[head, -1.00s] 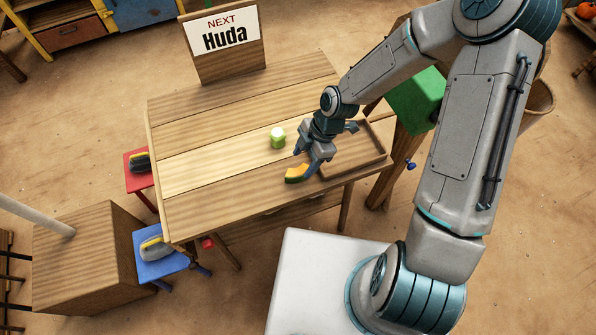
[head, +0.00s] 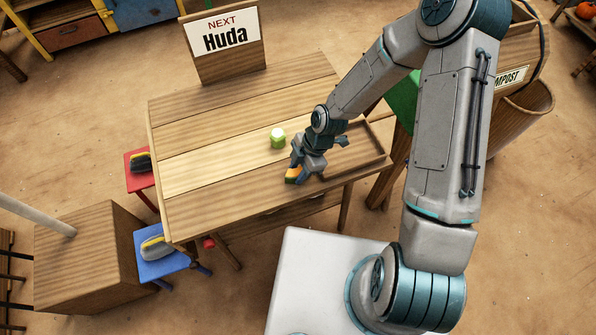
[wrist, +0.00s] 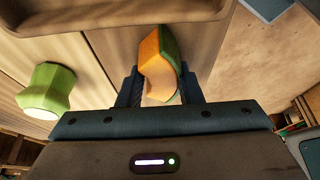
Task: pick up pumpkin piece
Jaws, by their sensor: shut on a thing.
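The pumpkin piece (head: 292,174), an orange wedge with a green rind, is at the front of the wooden table (head: 205,205). My gripper (head: 300,174) is down at the table and shut on it. In the wrist view, the pumpkin piece (wrist: 160,65) sits between the two dark fingers of my gripper (wrist: 160,92), with its far end sticking out beyond them. I cannot tell whether it still touches the tabletop.
A green piece with a pale top (head: 278,138) stands on the table behind my gripper. A shallow wooden tray (head: 374,150) lies at the table's right end. A sign reading "NEXT Huda" (head: 224,42) stands at the back. The table's left part is clear.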

